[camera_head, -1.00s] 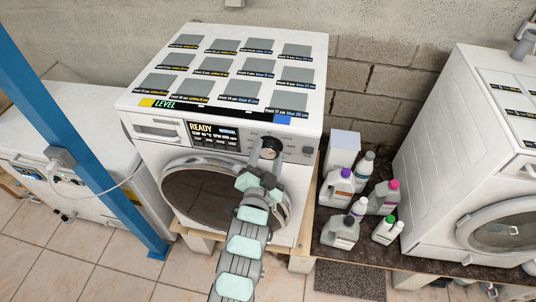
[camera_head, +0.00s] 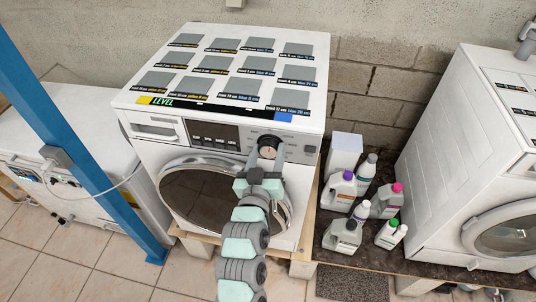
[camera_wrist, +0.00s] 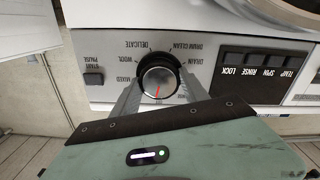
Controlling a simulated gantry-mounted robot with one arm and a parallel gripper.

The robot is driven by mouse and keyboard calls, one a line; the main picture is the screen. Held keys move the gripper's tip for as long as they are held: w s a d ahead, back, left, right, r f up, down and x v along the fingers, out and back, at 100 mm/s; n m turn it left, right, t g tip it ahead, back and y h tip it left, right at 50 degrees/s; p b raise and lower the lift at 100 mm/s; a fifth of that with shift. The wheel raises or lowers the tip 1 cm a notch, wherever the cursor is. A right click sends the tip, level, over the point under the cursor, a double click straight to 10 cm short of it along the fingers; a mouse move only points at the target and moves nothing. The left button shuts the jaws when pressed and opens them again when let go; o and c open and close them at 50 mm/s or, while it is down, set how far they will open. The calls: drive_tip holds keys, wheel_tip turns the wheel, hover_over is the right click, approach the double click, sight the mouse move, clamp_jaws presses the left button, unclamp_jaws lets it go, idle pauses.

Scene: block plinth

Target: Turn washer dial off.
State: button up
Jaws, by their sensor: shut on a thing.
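The washer (camera_head: 222,180) stands in the middle of the head view, with a round dial (camera_head: 268,150) on the right part of its front panel. In the wrist view, which is upside down, the dial (camera_wrist: 159,82) has a grey face and a red mark pointing to the lower side of the picture. My gripper (camera_head: 270,158) is shut on the dial. Its two fingers show on either side of it in the wrist view (camera_wrist: 160,92). Labels such as DRAIN, WOOL and MIXED ring the dial; the part behind my gripper is hidden.
Several bottles (camera_head: 345,190) stand on the dark shelf to the right. Another white machine (camera_head: 450,160) stands beyond them. A blue post (camera_head: 75,130) rises at the left, before a white appliance (camera_head: 70,145). Grey squares with labels cover the washer top.

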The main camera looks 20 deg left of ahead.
drive_tip(key=shift+n, duration=1)
drive_tip(key=o, duration=1.4)
drive_tip(key=shift+c, duration=0.2)
drive_tip(key=p+v, duration=0.2)
drive_tip(key=v, duration=0.8)
drive_tip(key=shift+s+p, duration=0.3)
drive_tip(key=shift+s, duration=0.1)
